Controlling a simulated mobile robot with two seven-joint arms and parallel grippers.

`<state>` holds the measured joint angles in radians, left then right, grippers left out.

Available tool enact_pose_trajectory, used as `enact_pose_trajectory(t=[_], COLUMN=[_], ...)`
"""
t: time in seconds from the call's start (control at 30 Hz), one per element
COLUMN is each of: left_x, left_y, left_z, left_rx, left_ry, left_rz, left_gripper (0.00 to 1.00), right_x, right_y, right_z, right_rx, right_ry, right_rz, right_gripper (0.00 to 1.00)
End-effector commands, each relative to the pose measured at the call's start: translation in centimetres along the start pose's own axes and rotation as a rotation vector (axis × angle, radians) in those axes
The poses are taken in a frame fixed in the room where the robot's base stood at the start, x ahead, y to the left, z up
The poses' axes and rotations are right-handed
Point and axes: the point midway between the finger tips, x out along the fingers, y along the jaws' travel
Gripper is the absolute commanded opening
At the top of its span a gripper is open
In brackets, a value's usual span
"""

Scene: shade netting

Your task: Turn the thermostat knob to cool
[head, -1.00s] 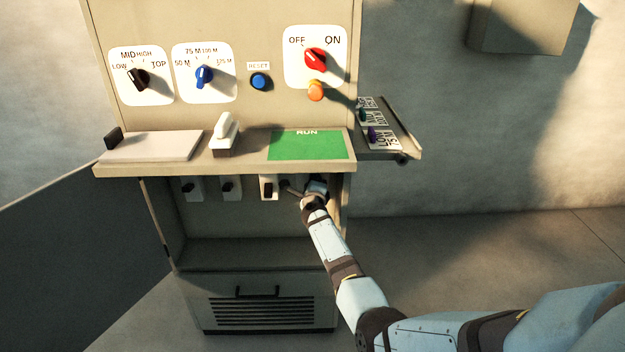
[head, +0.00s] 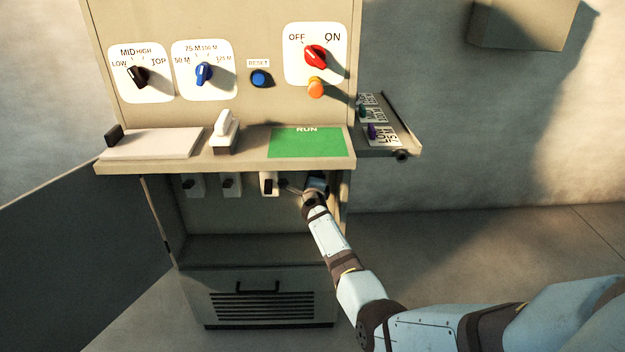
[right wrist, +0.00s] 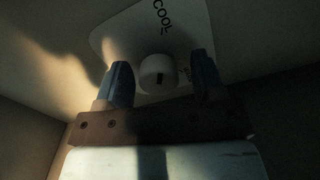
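The thermostat knob (right wrist: 158,73) shows in the right wrist view as a round pale knob with a dark mark. It sits on a white plate (right wrist: 120,38) with the word COOL at its upper edge. My right gripper (right wrist: 160,80) is open, with one blue finger on each side of the knob and visible gaps to both. In the head view my right gripper (head: 314,186) is inside the cabinet bay under the shelf, and it and the shelf hide the knob. My left gripper is not in view.
The shelf (head: 230,165) with a green RUN panel (head: 305,142) overhangs my right arm. The open cabinet door (head: 80,240) stands at left. A side ledge (head: 385,130) juts out at right.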

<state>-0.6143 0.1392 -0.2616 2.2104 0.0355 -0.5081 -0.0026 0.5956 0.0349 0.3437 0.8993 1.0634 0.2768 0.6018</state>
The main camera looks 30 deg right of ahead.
Motion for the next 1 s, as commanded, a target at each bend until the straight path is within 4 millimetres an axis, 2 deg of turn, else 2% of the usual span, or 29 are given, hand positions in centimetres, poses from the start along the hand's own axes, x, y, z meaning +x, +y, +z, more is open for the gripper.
enact_pose_trajectory(t=[0.23,0.37,0.5,0.8,1.0], left_x=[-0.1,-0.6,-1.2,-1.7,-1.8], left_y=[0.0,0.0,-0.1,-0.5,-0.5], left_z=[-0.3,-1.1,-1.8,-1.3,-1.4], left_rx=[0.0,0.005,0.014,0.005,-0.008], left_ry=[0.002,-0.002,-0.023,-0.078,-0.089], left_rz=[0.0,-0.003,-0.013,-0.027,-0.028], left_gripper=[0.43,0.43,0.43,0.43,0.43], right_x=[-0.2,-1.4,-4.2,-10.8,-13.3], right_y=[0.1,-0.2,-0.4,-0.3,-0.1], right_z=[0.0,0.1,0.2,0.1,0.1], right_rx=[0.001,0.0,0.0,0.0,0.0], right_ry=[0.0,-0.001,0.0,0.0,0.0], right_rz=[0.002,0.004,0.005,0.002,0.002], right_gripper=[0.63,0.63,0.63,0.63,0.63])
